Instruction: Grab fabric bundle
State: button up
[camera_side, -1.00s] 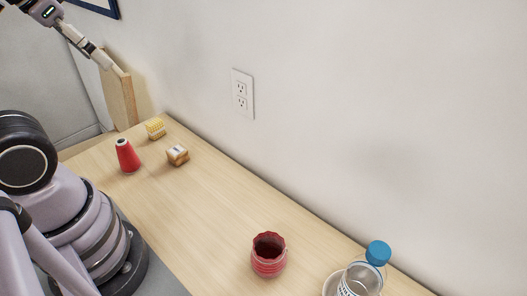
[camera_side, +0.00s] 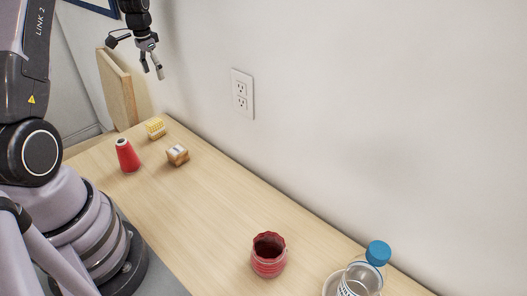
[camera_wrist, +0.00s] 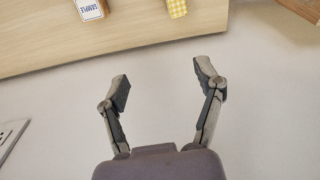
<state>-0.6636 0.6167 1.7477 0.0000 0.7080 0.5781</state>
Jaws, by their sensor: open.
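Two small bundles lie on the wooden tabletop (camera_side: 215,205) at the far left in the side view. One is a yellow-and-white checked bundle (camera_side: 155,128); its edge also shows at the top of the wrist view (camera_wrist: 177,8). The other is a tan-and-white bundle (camera_side: 177,155); its label reading "SAMPLE" shows at the top of the wrist view (camera_wrist: 90,9). I cannot tell for sure which is the fabric bundle. My gripper (camera_side: 154,70) is open and empty, pointing down, well above both bundles. Its spread fingers show in the wrist view (camera_wrist: 164,86).
A red cone (camera_side: 127,156) stands left of the bundles. A wooden board (camera_side: 119,90) leans at the tabletop's far end. A red ribbed cup (camera_side: 269,262) and a blue-capped bottle (camera_side: 364,275) stand nearer. The wall (camera_side: 380,110) with an outlet (camera_side: 242,94) borders the top.

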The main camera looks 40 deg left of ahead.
send_near(155, 121)
jog(key=shift+g, duration=0.3)
jog(key=f, duration=0.7)
jog(key=shift+w+a, duration=0.2)
jog(key=shift+a, duration=0.1)
jog(key=f, duration=0.5)
jog(key=shift+d+f, duration=0.25)
jog(key=shift+f, duration=0.1)
jog(key=shift+w, duration=0.1)
jog(key=c, duration=1)
